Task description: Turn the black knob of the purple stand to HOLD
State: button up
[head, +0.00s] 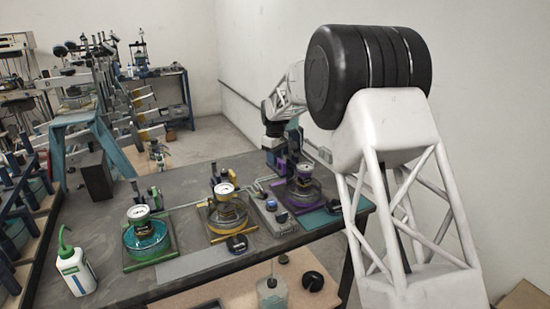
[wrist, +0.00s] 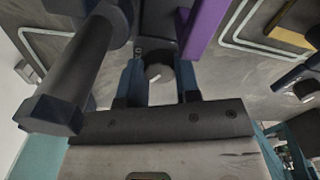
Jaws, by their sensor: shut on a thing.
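The purple stand (head: 281,168) is at the right end of the bench, beside a glass vessel with a gauge on top. Part of its purple upright (wrist: 205,25) shows at the top of the wrist view. The black knob (wrist: 159,73) has a pale mark and sits between the two blue fingers of my gripper (wrist: 160,78). My gripper is shut on the knob. In the head view my gripper (head: 275,143) is at the top of the purple stand, and the knob is hidden there.
A green stand (head: 126,240) and a yellow stand (head: 215,202) with similar vessels stand to the left. A grey box with buttons (head: 275,214) is beside the purple stand. A white bottle (head: 75,272) stands at the front left. A thick dark cylinder (wrist: 75,75) is close left of my gripper.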

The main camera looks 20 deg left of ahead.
jog(key=m, duration=0.5)
jog(key=shift+m, duration=0.3)
dwell(0.4)
jog(key=o, duration=0.9)
jog(key=shift+r, duration=0.15)
jog(key=shift+r, duration=3.8)
